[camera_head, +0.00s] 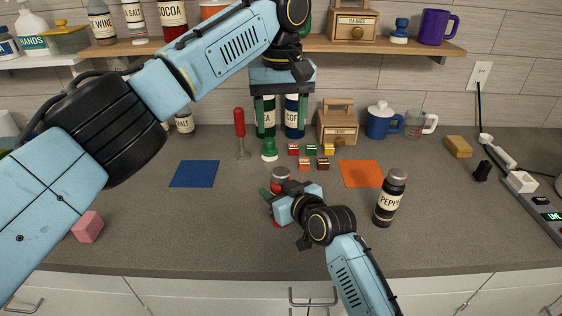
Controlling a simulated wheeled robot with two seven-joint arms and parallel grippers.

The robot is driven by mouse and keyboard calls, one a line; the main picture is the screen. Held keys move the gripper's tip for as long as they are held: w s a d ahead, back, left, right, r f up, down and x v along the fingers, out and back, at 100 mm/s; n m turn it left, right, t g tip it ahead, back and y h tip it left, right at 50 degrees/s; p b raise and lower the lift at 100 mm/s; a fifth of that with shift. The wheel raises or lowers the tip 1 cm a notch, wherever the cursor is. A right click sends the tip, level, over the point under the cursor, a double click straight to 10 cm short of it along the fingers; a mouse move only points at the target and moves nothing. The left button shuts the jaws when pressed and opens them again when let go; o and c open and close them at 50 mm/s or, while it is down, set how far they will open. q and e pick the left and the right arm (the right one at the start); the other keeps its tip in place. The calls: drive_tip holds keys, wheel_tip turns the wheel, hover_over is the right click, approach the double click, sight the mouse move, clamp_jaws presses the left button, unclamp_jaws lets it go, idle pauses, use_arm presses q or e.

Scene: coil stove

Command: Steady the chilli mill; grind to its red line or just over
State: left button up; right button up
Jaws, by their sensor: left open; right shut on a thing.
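The chilli mill is mostly hidden behind my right gripper; its grey cap (281,174) and a little red show, and its label and red line do not. My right gripper (281,203) is shut on the mill's body, which stands on the counter (225,240) and looks upright. My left gripper (283,91) is open and empty, pointing down well above the mill's cap, in front of the dark canisters.
A similar dark mill labelled PEPP (390,199) stands to the right. A blue mat (195,174) and an orange mat (360,174) lie either side. Several small coloured blocks (305,164) sit behind. A shelf (340,45) runs above. The front left counter is mostly clear.

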sight(281, 171)
use_arm(q)
wheel_tip(281, 171, down, 12)
idle(0.5)
drive_tip(key=c, duration=1)
drive_tip(key=shift+m, duration=0.7)
drive_tip(key=o, duration=1)
wheel_tip(281, 171, up, 12)
